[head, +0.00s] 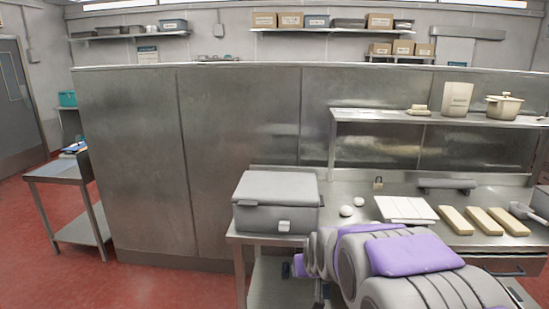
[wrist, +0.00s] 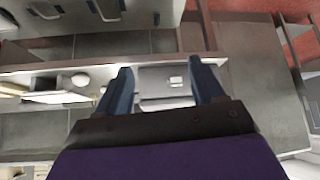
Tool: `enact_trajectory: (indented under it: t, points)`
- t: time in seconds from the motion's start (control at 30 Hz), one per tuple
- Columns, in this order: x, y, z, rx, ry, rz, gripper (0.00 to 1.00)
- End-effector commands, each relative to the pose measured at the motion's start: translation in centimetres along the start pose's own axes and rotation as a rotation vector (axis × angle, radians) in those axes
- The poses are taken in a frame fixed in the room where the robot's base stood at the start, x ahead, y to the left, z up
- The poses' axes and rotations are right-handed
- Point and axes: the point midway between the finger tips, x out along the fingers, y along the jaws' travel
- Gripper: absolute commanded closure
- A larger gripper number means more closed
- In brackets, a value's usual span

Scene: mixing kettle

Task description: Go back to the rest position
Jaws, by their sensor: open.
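My gripper (wrist: 160,68) shows in the wrist view with its two dark blue fingers spread apart and nothing held between them. Beyond the fingers, and apart from them, a grey lidded box (wrist: 166,79) shows in the gap. In the head view my purple and grey arm is low in front of the steel table, at the lower right, and covers part of its front. The fingers cannot be made out in the head view.
The steel table (head: 350,185) holds the grey box (head: 277,201), white round pieces, a white stack (head: 406,209) and tan blocks (head: 456,220). A shelf above carries a pot (head: 503,107). A side table (head: 58,172) stands left. Red floor (head: 150,285) is clear at lower left.

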Motion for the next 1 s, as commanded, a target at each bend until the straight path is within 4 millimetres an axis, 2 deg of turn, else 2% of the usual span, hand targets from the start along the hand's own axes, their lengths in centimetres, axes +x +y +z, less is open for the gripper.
enact_trajectory:
  t: [0.43,1.0]
  points:
    - [-9.5,0.7,12.4,0.046,-0.313,-0.002,0.32]
    - [-21.9,0.2,29.3,0.106,-0.713,0.004,0.32]
